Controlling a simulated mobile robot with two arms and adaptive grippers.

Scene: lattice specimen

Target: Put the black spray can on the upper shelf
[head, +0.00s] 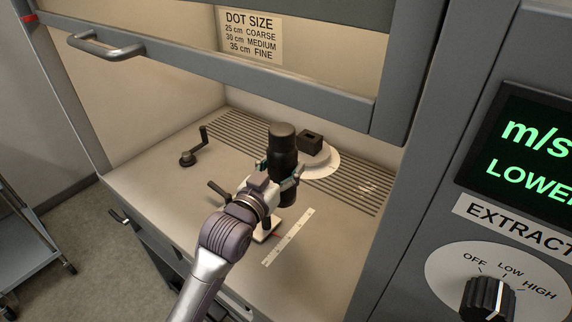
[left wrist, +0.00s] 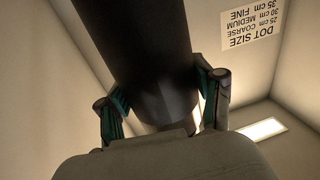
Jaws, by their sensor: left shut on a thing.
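The black spray can (head: 282,146) stands roughly upright in my left gripper (head: 279,172), inside the fume hood. The left gripper's fingers close around the can's sides. In the left wrist view the dark can (left wrist: 140,60) fills the space between the two fingers (left wrist: 163,105). The can's lower end is partly hidden by the gripper in the head view, and I cannot tell whether it touches the worktop. No upper shelf can be made out in these frames. My right gripper is not in view.
A white round turntable (head: 330,164) with a dark block (head: 311,141) stands behind the can. A crank handle (head: 193,151) sits at the left, and a ruler strip (head: 288,238) lies in front. The raised sash (head: 230,62) crosses above. A cart (head: 30,240) stands at far left.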

